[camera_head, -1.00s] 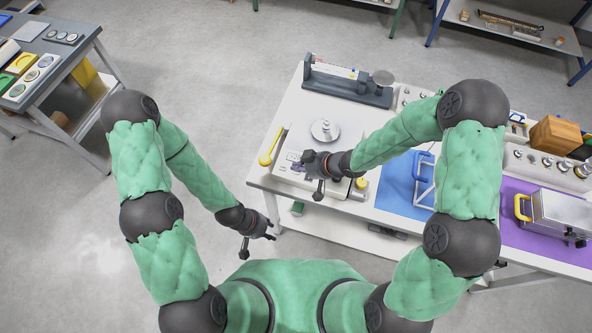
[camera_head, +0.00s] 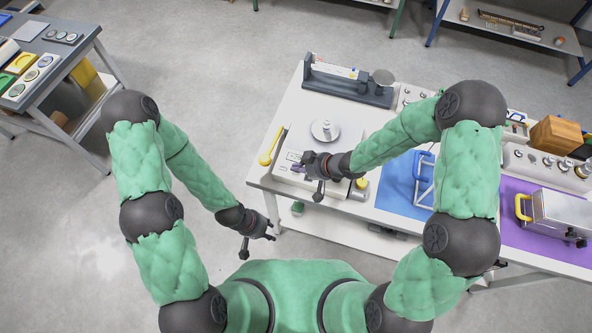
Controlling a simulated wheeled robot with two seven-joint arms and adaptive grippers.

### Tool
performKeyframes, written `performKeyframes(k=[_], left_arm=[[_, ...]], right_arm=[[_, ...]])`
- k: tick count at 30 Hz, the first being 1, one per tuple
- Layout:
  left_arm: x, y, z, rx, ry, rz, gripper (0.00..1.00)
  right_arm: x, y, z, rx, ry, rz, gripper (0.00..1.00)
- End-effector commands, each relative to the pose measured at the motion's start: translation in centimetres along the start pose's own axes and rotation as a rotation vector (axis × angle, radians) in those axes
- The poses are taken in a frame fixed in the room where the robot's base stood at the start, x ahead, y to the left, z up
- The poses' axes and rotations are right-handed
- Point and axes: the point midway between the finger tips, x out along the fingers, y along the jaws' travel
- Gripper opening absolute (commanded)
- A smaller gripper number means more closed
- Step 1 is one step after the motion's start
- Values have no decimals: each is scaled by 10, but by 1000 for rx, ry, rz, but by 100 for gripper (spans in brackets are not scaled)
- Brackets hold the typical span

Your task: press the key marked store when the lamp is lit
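A white scale (camera_head: 345,142) stands on the white table, with a metal weight (camera_head: 324,131) on its round pan. Its front panel (camera_head: 287,170) shows small marks and a purple patch beside my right gripper. My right gripper (camera_head: 303,166) is over the front of the scale, at the panel; I cannot tell whether it touches a key. The key labels and the lamp are too small or hidden to make out. My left gripper (camera_head: 272,231) hangs low, off the table's front left corner, away from the scale. The finger state of both grippers is too small to tell.
A yellow-handled tool (camera_head: 268,158) lies left of the scale. A grey balance (camera_head: 345,82) stands behind it. A blue mat (camera_head: 396,186) with a blue-handled frame (camera_head: 424,172) lies to the right, then a metal box (camera_head: 562,216) on purple. Open floor lies left.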

Motion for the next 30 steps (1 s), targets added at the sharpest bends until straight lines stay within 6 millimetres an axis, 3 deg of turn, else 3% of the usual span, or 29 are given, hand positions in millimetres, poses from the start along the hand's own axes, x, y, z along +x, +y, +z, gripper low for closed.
performKeyframes(k=[30], left_arm=[[3,-1,0,0,0,0,40]], right_arm=[[5,2,5,1,-1,0,0]])
